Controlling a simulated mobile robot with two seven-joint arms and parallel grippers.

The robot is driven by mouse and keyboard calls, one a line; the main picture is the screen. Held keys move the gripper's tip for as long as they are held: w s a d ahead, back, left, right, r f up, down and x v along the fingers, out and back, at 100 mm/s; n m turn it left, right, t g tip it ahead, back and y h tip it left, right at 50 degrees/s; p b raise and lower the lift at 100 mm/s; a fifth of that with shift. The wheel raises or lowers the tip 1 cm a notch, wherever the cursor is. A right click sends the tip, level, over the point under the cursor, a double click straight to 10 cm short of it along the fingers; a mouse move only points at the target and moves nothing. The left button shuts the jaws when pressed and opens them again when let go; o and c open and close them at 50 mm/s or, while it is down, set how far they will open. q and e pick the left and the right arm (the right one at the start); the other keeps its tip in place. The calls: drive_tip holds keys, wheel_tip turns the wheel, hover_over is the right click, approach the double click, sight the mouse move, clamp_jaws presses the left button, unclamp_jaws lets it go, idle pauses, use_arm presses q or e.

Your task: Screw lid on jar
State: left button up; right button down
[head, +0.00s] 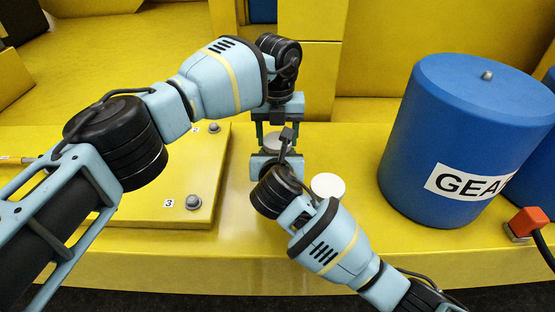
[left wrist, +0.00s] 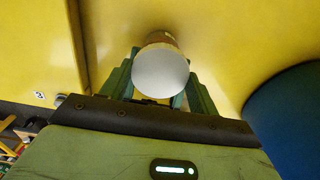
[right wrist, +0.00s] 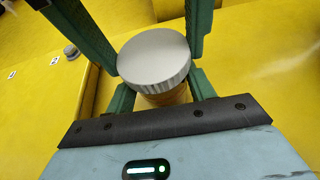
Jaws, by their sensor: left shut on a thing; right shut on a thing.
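A grey lid with a ribbed rim (right wrist: 155,57) sits on top of a tan jar (right wrist: 166,97) in the right wrist view; whether it is threaded on, I cannot tell. The lid also shows in the head view (head: 274,143) and, face on, in the left wrist view (left wrist: 160,73). My left gripper (head: 277,138) comes down from above, shut on the lid with a finger on each side. My right gripper (head: 276,161) reaches in from the front, shut on the jar below the lid. In the head view my grippers mostly hide the jar.
A flat white round thing (head: 327,187) is on the yellow surface just right of my grippers. A large blue cylinder (head: 440,130) stands further right. A raised yellow plate with bolts (head: 150,207) lies left. A red-orange block (head: 529,220) is at the right edge.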

use_arm(q)
drive_tip(key=shift+m, duration=1.6)
drive_tip(key=o, duration=1.1)
drive_tip(key=shift+r, duration=0.1)
drive_tip(key=shift+r, duration=2.15)
drive_tip(key=shift+c, duration=0.4)
drive_tip(key=shift+r+n, duration=1.6)
drive_tip(key=shift+r, duration=0.15)
